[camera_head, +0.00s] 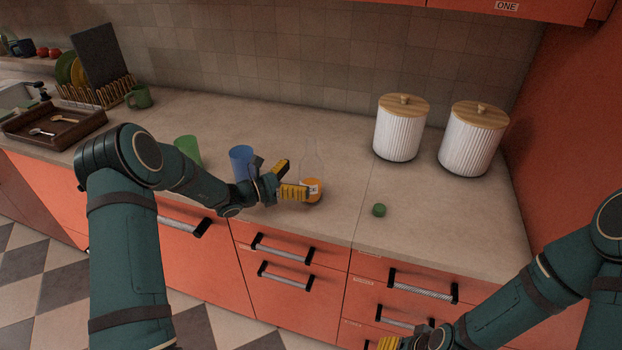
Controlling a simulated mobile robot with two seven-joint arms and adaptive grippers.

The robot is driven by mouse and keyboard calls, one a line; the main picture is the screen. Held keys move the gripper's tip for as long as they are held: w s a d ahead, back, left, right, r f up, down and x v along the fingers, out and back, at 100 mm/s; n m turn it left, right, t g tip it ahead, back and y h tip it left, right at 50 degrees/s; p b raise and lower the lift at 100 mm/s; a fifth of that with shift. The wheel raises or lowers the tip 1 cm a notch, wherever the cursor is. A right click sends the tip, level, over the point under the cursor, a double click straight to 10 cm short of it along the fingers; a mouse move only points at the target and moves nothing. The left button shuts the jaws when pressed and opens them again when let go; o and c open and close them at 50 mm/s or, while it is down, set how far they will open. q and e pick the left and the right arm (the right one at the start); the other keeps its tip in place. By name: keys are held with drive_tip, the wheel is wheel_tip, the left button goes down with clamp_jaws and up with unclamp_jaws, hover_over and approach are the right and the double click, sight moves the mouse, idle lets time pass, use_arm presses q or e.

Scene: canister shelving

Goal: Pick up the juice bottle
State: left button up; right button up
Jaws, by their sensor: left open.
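My right gripper (390,343) is at the bottom edge, in front of the drawers and away from the bottle. It is partly cut off, so its opening does not show.
A blue cup (241,161) stands just behind my left gripper, with a green cup (188,148) to its left. A small green round object (379,210) lies right of the bottle. Two white canisters (399,135) (470,147) stand at the back right. Counter between them is clear.

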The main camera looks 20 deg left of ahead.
sight(312, 172)
use_arm(q)
drive_tip(key=x, duration=0.4)
drive_tip(key=shift+w+d, duration=0.1)
drive_tip(key=shift+w, duration=0.25)
drive_tip(key=c, duration=1.3)
